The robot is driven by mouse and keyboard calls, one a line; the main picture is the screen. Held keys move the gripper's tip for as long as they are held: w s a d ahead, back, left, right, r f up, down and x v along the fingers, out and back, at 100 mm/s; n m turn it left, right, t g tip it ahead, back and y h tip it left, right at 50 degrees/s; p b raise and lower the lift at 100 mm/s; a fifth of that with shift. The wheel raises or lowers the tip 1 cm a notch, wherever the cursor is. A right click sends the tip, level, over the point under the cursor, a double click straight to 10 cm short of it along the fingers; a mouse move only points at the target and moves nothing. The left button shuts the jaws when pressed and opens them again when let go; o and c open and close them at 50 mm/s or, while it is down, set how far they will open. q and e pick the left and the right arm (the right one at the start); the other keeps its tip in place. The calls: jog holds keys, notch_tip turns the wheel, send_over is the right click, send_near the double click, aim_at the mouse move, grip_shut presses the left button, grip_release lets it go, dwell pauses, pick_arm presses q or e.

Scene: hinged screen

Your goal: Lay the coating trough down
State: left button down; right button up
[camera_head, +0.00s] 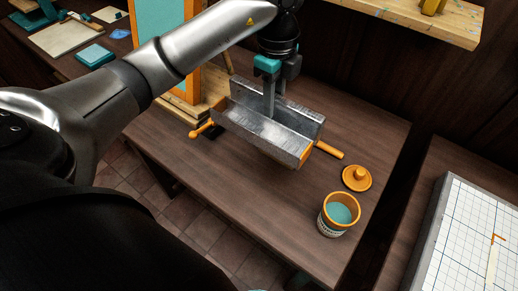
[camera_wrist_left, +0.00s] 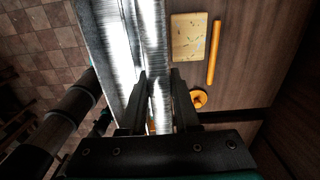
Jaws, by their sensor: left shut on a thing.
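The coating trough (camera_head: 262,128) is a long grey metal channel with an orange end at the right. It is over the middle of the dark wooden table in the head view, its open side up. My left gripper (camera_head: 268,103) points down and is shut on the trough's wall. In the left wrist view the trough (camera_wrist_left: 122,38) is a bright metal strip running up from between the fingers of the left gripper (camera_wrist_left: 158,85). I cannot tell whether its underside touches the table. My right gripper is not in view.
An orange cup of teal paste (camera_head: 339,214) and an orange lid (camera_head: 356,178) stand at the table's right. An orange handle (camera_head: 328,150) shows beside the trough's right end. A teal screen in an orange frame (camera_head: 160,30) stands behind left. The front of the table is clear.

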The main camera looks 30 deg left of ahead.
aim_at(271, 124)
pick_arm(q)
jog(key=shift+s+a+f, duration=0.15)
jog(key=shift+f, duration=0.1)
notch_tip(271, 124, down, 6)
jog(key=shift+r+b, duration=0.1)
jog(key=shift+b, duration=1.1)
jog(key=shift+f+b, duration=0.6)
jog(key=shift+f, duration=6.2)
jog(key=shift+f, duration=0.2)
jog(key=c, duration=0.9)
grip_release()
jog(key=shift+r, duration=0.1)
